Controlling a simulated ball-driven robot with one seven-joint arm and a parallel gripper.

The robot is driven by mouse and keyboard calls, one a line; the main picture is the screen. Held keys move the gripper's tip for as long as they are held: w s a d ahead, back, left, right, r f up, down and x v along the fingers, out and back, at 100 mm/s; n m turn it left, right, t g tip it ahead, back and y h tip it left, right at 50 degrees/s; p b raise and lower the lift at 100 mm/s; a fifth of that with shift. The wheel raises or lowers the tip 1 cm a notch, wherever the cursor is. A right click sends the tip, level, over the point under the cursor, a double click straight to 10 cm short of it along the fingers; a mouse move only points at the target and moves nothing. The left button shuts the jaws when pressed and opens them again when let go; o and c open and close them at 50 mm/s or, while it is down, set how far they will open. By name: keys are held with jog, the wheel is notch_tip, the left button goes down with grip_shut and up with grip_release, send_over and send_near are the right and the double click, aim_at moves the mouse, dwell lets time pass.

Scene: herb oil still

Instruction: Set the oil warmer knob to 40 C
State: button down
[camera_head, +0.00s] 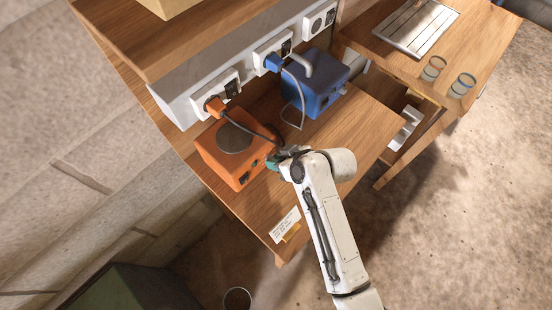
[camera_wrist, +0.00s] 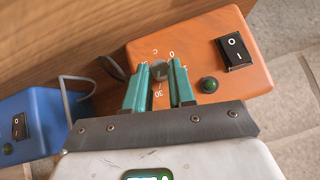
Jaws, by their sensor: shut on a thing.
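The oil warmer is an orange box (camera_head: 213,166) with a dark round plate (camera_head: 235,138) on top. In the wrist view its orange front panel (camera_wrist: 193,43) shows a dark grey round knob (camera_wrist: 159,72) with a printed scale; 0, C and 30 are readable. My gripper (camera_wrist: 160,68) is shut on the knob, one teal finger on each side. The fingers hide part of the scale, and I cannot read the setting. In the head view my gripper (camera_head: 272,161) is at the warmer's front face, and the knob is hidden.
The panel also has a black rocker switch (camera_wrist: 234,52) and a dark green lamp (camera_wrist: 209,85). A blue box (camera_head: 318,84) with a grey pipe stands beside the warmer. Cables run to wall sockets (camera_head: 220,98). A small card (camera_head: 284,226) lies at the bench edge.

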jog(key=shift+w+d+f+m+g+y+b, duration=0.1)
jog(key=shift+w+d+m+g+y+b, duration=0.1)
jog(key=shift+m+g+y, duration=0.15)
jog(key=shift+w+d+f+m+g+y+b, duration=0.1)
jog(key=shift+m+g+y+b, duration=0.15)
jog(key=shift+g+y, duration=0.2)
jog(key=shift+w+d+f+m+g+y+b, duration=0.1)
jog(key=shift+f+m+g+y+b, duration=0.05)
jog(key=shift+m+g+y+b, duration=0.3)
jog(key=shift+w+f+m+g+y+b, duration=0.1)
jog(key=shift+m+g+y+b, duration=0.25)
jog(key=shift+g+y+b, duration=0.2)
jog(key=m+y+b, duration=0.1)
jog(key=g+y+b, duration=0.1)
jog(key=shift+w+d+f+m+g+b, duration=0.1)
jog(key=shift+f+m+g+b, duration=0.2)
jog(key=shift+m+b, duration=0.1)
jog(key=shift+m+g+y+b, duration=0.3)
jog(key=shift+y+b, duration=0.1)
jog(key=shift+y, duration=0.2)
jog(key=c, duration=1)
grip_release()
jog(key=shift+r, duration=0.1)
jog(key=shift+o, duration=0.2)
